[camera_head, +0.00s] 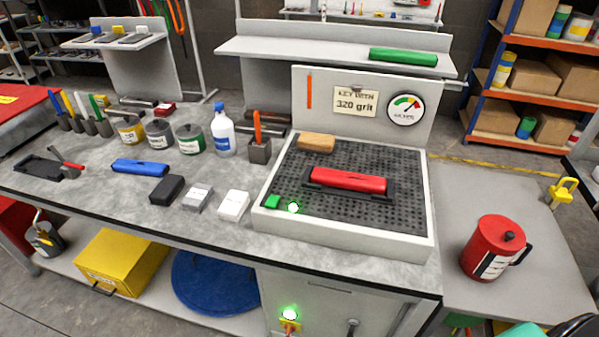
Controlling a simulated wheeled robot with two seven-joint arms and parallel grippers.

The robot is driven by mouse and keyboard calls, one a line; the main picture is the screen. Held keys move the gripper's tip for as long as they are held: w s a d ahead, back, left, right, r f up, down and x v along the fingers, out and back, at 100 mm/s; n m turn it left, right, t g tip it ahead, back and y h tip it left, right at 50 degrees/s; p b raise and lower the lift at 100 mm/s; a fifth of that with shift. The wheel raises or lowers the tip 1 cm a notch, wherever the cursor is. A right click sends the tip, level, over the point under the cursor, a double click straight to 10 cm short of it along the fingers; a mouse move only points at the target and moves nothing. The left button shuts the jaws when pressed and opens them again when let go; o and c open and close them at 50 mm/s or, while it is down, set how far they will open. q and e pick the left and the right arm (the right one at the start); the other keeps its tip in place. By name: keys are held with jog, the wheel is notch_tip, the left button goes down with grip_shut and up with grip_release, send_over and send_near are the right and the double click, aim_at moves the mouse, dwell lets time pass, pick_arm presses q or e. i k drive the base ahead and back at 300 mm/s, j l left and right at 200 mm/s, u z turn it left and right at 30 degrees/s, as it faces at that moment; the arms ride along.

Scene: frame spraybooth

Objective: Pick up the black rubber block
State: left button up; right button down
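The black rubber block (167,190) lies on the grey workbench (110,205) near its front edge, left of centre. A grey block (197,198) and a white block (233,205) lie in a row to its right, with small gaps between them. A blue bar-shaped object (139,167) lies behind and to the left of the black block. Nothing covers the black block. Neither of my grippers shows in the head view.
A perforated tray (262,217) holding a red bar (347,180) stands to the right. Cans (190,139), a white bottle (222,131) and brush holders stand behind. A black tray (38,168) lies at left. The bench between it and the black block is mostly clear.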

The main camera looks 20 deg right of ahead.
aim_at(166, 192)
jog(key=i+j+z, duration=0.1)
jog(key=j+z, duration=0.2)
jog(key=z, duration=0.15)
jog(key=j+z, duration=0.3)
jog(key=z, duration=0.2)
jog(key=j+z, duration=0.45)
jog(key=i+l, duration=0.05)
